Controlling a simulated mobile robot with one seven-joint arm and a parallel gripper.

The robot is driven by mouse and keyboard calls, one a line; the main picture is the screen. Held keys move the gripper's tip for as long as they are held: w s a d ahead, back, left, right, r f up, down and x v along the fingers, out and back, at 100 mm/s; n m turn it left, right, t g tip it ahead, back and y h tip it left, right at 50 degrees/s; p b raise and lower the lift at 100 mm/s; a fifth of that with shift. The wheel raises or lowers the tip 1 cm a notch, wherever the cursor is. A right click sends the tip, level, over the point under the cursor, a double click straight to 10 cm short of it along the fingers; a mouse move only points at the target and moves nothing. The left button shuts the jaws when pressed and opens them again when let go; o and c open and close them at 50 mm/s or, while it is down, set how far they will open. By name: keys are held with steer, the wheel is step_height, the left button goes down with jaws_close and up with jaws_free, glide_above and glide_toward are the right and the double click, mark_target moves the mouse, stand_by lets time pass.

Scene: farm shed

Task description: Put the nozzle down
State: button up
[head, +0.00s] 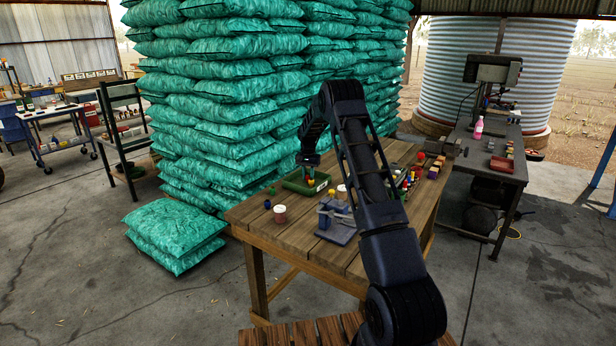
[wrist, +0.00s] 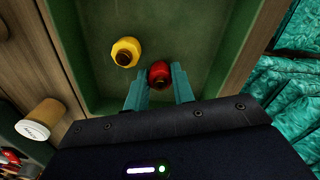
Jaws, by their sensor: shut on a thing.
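A red nozzle (wrist: 159,73) with a dark opening sits between the two teal fingertips of my gripper (wrist: 160,84) in the wrist view. My gripper is shut on it. The nozzle is over the floor of a green tray (wrist: 85,72); I cannot tell whether it touches the floor. A yellow nozzle (wrist: 126,51) lies in the tray to the left of the red one, apart from it. In the head view my gripper (head: 309,168) points down into the green tray (head: 292,187) on the wooden table, and the red nozzle is too small to make out clearly.
A white-lidded jar (head: 280,214) and small blue pieces stand on the wooden table (head: 262,236) near the tray. A grey metal device (head: 337,222) stands in front, with small coloured items to its right. Stacked green sacks (head: 225,90) rise close behind the table.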

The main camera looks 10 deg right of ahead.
steer(key=shift+f, duration=0.1)
steer(key=o, duration=1)
step_height(320, 180, up, 12)
steer(key=s+d+r+n+t, duration=0.1)
steer(key=s+r, duration=0.6)
steer(key=s, duration=0.3)
steer(key=s+d+r+n+t, duration=0.1)
steer(key=s+r, duration=0.7)
steer(key=s, duration=0.2)
steer(key=s+d+r+n, duration=0.1)
steer(key=s+r, duration=0.6)
steer(key=s, duration=0.4)
steer(key=s+f+t, duration=0.1)
steer(key=s+f, duration=0.1)
steer(key=s, duration=0.8)
steer(key=s+f+n, duration=0.1)
steer(key=s+f, duration=0.1)
steer(key=s, duration=0.9)
steer(key=s+f+n+t, duration=0.1)
steer(key=s+f, duration=0.1)
steer(key=s, duration=0.9)
steer(key=shift+d+t, duration=0.3)
